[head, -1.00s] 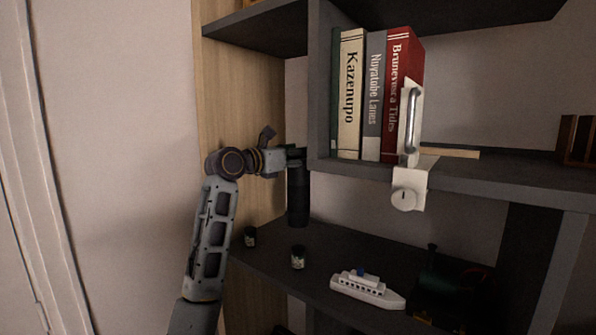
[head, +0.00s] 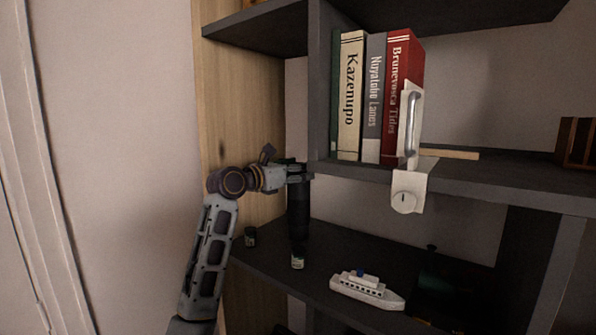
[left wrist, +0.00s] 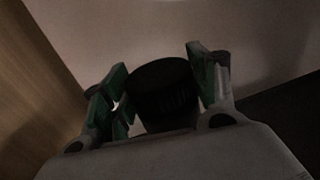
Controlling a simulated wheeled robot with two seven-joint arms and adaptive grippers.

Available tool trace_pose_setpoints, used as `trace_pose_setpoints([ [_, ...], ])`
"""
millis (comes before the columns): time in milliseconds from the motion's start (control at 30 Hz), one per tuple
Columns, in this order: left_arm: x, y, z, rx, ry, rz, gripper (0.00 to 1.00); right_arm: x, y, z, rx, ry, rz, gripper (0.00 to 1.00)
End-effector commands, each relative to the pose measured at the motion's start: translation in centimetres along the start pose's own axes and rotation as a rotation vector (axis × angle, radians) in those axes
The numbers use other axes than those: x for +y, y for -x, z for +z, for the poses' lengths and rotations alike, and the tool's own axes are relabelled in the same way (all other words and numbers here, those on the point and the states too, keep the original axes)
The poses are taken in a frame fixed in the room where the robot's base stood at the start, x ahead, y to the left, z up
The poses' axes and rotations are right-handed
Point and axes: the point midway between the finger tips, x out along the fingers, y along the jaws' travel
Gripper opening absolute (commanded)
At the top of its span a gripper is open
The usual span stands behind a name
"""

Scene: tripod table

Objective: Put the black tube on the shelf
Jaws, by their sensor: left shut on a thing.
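The black tube (head: 298,212) hangs upright in my left gripper (head: 297,173), which is shut around its upper part. In the left wrist view the tube's dark round top (left wrist: 163,88) shows between the two green-padded fingers (left wrist: 160,92). The tube is over the left part of the lower dark shelf (head: 262,262). Its lower end overlaps a small can (head: 298,262) in the head view; I cannot tell whether they touch or whether the tube rests on the shelf. My right gripper is out of view.
Another small can (head: 250,236) stands to the left, near the wooden side panel (head: 235,120). A white toy ship (head: 366,290) sits to the right on the lower shelf. Books (head: 351,95) and a white bookend (head: 409,190) are on the shelf above, whose edge is close to my gripper.

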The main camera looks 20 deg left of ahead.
Motion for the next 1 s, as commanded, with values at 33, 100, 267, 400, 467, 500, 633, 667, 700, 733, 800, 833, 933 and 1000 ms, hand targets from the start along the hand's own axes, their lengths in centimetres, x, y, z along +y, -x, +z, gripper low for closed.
trace_pose_setpoints([
  [33,-0.02,0.06,-0.07,-0.002,-0.001,0.0,0.08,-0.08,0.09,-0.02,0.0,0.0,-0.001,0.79],
  [100,-0.04,0.07,-0.25,-0.003,-0.002,0.0,0.08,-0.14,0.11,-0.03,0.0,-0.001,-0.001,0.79],
  [267,-0.04,0.07,-0.33,-0.004,-0.002,0.0,0.08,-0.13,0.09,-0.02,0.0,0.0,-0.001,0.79],
  [400,-0.04,0.07,-0.34,-0.004,-0.002,0.0,0.08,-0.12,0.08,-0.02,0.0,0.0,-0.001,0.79],
  [467,-0.04,0.06,-0.4,-0.004,-0.002,0.0,0.08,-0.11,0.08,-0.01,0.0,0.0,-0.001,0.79],
  [500,-0.04,0.06,-0.48,-0.004,-0.001,0.0,0.08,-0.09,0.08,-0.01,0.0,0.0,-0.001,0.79],
  [633,-0.02,0.03,-0.69,-0.001,-0.001,0.0,0.68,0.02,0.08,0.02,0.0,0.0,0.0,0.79],
  [667,-0.02,0.03,-0.68,-0.001,-0.001,0.0,0.72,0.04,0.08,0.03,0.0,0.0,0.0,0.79],
  [700,-0.02,0.02,-0.69,-0.001,-0.001,0.0,0.77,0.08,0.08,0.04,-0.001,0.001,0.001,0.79],
  [733,-0.02,0.02,-0.68,-0.001,-0.001,0.0,0.81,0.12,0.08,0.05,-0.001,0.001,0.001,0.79],
  [800,-0.02,0.02,-0.68,-0.001,-0.001,0.0,0.81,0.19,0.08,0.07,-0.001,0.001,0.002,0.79],
  [833,-0.02,0.02,-0.68,-0.001,-0.001,0.0,0.81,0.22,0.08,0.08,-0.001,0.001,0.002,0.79],
  [933,-0.02,0.02,-0.68,-0.001,-0.001,0.0,0.81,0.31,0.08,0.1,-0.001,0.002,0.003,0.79],
  [1000,-0.02,0.02,-0.68,-0.001,-0.001,0.0,0.81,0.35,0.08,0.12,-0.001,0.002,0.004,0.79],
])
